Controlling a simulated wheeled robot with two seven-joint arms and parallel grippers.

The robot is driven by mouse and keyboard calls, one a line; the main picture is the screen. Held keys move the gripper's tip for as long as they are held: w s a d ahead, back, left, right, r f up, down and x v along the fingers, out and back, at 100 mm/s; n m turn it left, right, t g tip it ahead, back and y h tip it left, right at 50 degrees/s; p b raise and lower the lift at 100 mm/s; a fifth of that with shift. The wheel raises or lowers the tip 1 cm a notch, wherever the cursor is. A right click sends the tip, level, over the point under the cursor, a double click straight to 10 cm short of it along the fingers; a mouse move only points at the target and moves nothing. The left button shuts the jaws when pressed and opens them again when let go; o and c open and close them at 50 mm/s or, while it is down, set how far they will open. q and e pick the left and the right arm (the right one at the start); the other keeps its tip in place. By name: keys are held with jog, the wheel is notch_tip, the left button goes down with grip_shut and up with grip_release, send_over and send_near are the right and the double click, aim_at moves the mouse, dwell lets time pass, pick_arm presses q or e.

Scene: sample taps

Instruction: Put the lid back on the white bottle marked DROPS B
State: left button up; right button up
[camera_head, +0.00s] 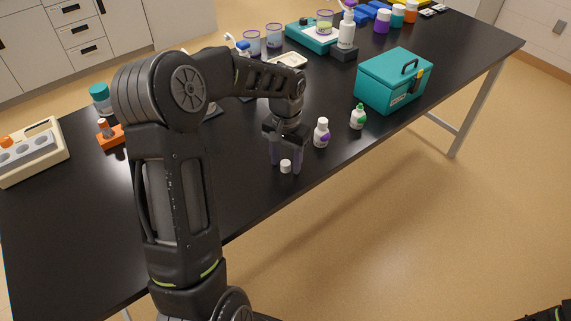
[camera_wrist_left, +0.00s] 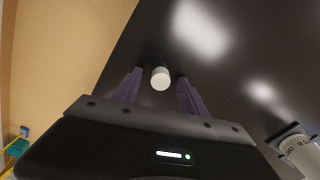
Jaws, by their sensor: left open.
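A small white lid (camera_head: 286,166) stands on the black table near its front edge. My left gripper (camera_head: 285,164) points down over it, open, with a finger on either side. The lid (camera_wrist_left: 160,78) also shows between the two purple-grey fingers in the left wrist view, with gaps on both sides. A white bottle with a purple mark (camera_head: 321,133) stands upright just right of the gripper. A white bottle (camera_wrist_left: 300,152) is partly in view at the lower right of the left wrist view; its lettering is not fully readable.
A white bottle with green (camera_head: 358,117) stands farther right, before a teal box (camera_head: 394,80). Cups, a teal tray and several coloured-lid jars stand at the back. An orange holder (camera_head: 110,136) and a beige rack (camera_head: 32,152) are at left. The front table edge is close to the lid.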

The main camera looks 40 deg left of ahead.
pick_arm(q)
jog(key=shift+c, duration=0.3)
grip_shut()
dwell(0.5)
